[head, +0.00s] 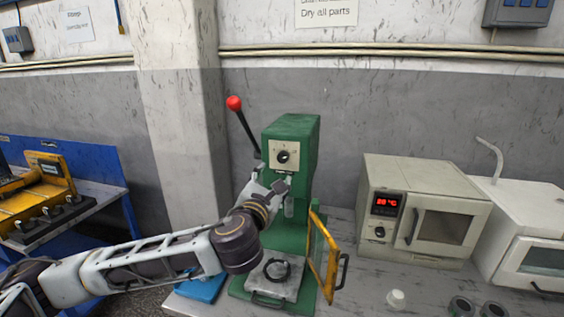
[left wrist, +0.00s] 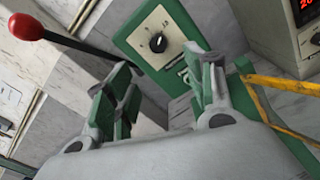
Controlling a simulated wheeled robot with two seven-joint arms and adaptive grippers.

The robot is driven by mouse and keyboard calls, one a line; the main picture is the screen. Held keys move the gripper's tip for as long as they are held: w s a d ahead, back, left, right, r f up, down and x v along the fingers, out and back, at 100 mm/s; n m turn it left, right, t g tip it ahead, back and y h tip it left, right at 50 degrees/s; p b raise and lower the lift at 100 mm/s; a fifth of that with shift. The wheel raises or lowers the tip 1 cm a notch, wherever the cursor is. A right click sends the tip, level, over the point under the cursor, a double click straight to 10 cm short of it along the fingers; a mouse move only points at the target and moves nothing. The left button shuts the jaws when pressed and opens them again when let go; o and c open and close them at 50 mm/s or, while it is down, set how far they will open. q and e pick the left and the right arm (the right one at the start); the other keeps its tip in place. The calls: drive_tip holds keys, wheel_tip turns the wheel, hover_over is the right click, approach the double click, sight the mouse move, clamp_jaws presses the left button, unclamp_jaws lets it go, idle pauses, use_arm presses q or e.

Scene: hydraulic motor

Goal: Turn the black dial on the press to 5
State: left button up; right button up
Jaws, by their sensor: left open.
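The green press (head: 302,140) stands on the bench in the middle of the head view. Its black dial (head: 283,157) sits on a pale plate high on the front; the left wrist view shows the dial (left wrist: 158,44) too, with marks around it too small to read surely. My left gripper (head: 277,186) is just below the dial in the head view. In the left wrist view the two fingers (left wrist: 160,82) are apart with nothing between them, and the dial lies beyond them, not touched. My right gripper is in neither view.
The press has a red-knobbed lever (head: 235,103) at its left and an open yellow-framed guard door (head: 323,255) at its right. A ring lies on the press's base plate (head: 265,287). A beige oven (head: 420,205) with a red display stands right.

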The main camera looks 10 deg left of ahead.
use_arm(q)
drive_tip(key=shift+s+r, duration=0.1)
drive_tip(key=shift+r, duration=0.15)
idle(0.3)
approach(283, 158)
drive_tip(key=w, duration=0.1)
drive_tip(key=shift+w+f+p, duration=0.15)
drive_tip(key=shift+w+p, duration=0.5)
drive_tip(key=shift+w, duration=3.35)
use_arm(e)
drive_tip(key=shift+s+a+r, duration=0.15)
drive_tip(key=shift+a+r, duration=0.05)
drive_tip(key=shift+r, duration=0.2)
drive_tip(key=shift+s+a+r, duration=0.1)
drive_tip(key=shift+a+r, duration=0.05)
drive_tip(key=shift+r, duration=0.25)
